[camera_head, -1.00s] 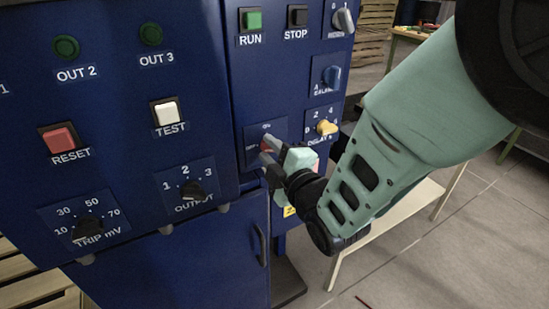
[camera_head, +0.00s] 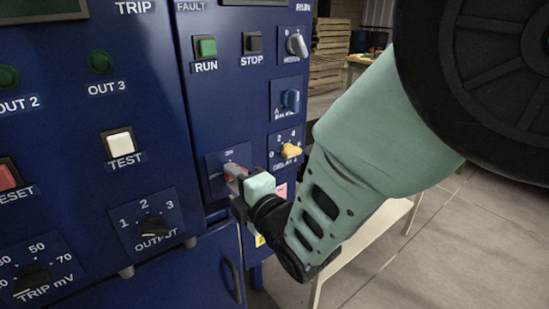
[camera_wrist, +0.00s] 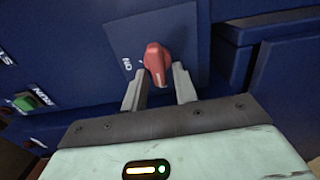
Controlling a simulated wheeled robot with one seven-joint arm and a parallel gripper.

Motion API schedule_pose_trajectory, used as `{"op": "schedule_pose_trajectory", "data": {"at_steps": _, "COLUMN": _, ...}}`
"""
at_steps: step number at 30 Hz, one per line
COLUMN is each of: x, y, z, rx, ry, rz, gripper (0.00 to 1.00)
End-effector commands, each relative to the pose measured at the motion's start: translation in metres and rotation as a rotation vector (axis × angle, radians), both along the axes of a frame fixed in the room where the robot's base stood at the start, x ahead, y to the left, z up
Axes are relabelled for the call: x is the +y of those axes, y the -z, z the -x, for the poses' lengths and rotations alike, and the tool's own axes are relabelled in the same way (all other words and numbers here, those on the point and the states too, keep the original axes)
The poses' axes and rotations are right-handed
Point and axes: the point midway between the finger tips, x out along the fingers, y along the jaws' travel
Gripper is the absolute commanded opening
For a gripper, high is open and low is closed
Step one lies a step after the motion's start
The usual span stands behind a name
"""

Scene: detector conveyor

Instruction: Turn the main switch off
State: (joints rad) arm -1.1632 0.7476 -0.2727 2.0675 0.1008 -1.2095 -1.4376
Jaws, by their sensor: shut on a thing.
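The main switch is a red rotary knob (camera_wrist: 156,62) on a square blue plate (camera_wrist: 185,25) on the cabinet front. In the head view the knob (camera_head: 235,169) is mostly covered by my gripper (camera_head: 237,177), below the STOP button and left of the yellow DELAY knob. In the wrist view my gripper (camera_wrist: 159,82) has one finger on each side of the red knob and is shut on it. An ON mark shows left of the knob in the wrist view. An OFF mark cannot be read.
Close by on the blue panel are the yellow DELAY knob (camera_head: 291,151), a blue knob (camera_head: 291,100), the RUN button (camera_head: 206,47), the STOP button (camera_head: 253,42) and the OUTPUT knob (camera_head: 152,226). A cabinet door handle (camera_head: 232,279) is below. A pale bench (camera_head: 375,243) stands at right.

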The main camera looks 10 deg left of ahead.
Motion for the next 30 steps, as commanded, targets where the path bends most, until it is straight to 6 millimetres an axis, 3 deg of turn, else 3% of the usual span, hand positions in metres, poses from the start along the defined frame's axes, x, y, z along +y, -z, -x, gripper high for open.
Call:
{"op": "schedule_pose_trajectory", "data": {"at_steps": 2, "x": -0.002, "y": 0.002, "z": -0.002, "rx": 0.003, "ry": 0.006, "rz": 0.003, "gripper": 0.06}}
{"op": "schedule_pose_trajectory", "data": {"at_steps": 3, "x": -0.002, "y": 0.002, "z": -0.002, "rx": 0.003, "ry": 0.006, "rz": 0.003, "gripper": 0.31}}
{"op": "schedule_pose_trajectory", "data": {"at_steps": 4, "x": -0.002, "y": 0.001, "z": -0.002, "rx": 0.003, "ry": 0.007, "rz": 0.003, "gripper": 0.35}}
{"op": "schedule_pose_trajectory", "data": {"at_steps": 17, "x": -0.010, "y": 0.001, "z": 0.007, "rx": 0.001, "ry": 0.002, "rz": 0.000, "gripper": 0.35}}
{"op": "schedule_pose_trajectory", "data": {"at_steps": 30, "x": -0.075, "y": 0.003, "z": 0.062, "rx": 0.003, "ry": 0.004, "rz": 0.002, "gripper": 0.35}}
